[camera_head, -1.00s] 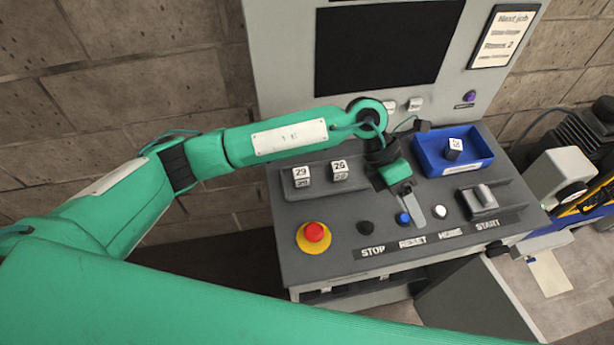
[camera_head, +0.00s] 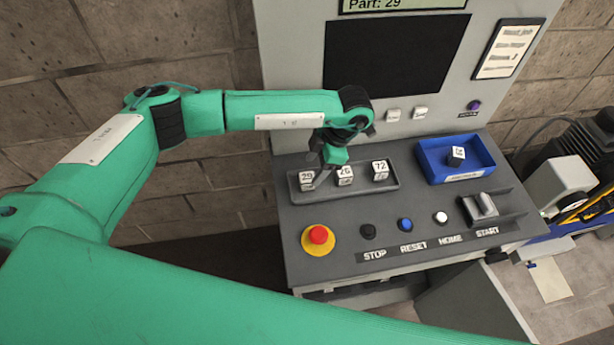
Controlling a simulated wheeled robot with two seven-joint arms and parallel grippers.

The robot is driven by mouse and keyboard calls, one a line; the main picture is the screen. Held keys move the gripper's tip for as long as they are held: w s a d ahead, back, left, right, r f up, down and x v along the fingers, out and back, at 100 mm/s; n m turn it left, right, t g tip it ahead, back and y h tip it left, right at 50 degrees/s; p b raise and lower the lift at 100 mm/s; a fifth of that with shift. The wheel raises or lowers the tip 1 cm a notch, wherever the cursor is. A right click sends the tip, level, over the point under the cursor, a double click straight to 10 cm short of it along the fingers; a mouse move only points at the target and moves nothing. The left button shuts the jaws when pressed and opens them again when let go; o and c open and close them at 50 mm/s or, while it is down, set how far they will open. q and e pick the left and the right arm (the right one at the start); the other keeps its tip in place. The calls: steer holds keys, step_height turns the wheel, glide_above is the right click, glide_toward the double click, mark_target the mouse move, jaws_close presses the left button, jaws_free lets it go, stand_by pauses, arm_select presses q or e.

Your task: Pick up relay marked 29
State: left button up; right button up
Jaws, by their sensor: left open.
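The relay marked 29 (camera_head: 306,179) is a small white-topped cube at the left end of a shallow grey tray (camera_head: 393,186) on the console. The relay marked 26 (camera_head: 345,177) stands to its right, and the relay marked 72 (camera_head: 380,170) is right of that. My left gripper (camera_head: 322,178) is open, pointing down over the tray. My right gripper is not in view.
The red stop button (camera_head: 318,235) and a row of small buttons lie in front of the tray. The screen panel (camera_head: 392,55) rises behind. A display reads "Part: 29".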

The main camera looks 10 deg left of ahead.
mark_target(308, 176)
arm_select(q)
steer(key=shift+s+a+f, duration=0.1)
steer(key=shift+a+f, duration=0.15)
steer(key=shift+f, duration=0.35)
steer(key=shift+a+f+p, duration=0.1)
steer(key=shift+f+p, duration=0.35)
steer(key=shift+p, duration=0.3)
steer(key=p+x, duration=0.1)
steer(key=x, duration=0.1)
steer(key=p+x, duration=0.1)
steer(key=shift+w+a+f+p, duration=0.15)
steer(key=shift+w+f+p, duration=0.15)
steer(key=shift+f, duration=0.4)
steer(key=shift+c, duration=0.5)
steer(key=c, duration=1)
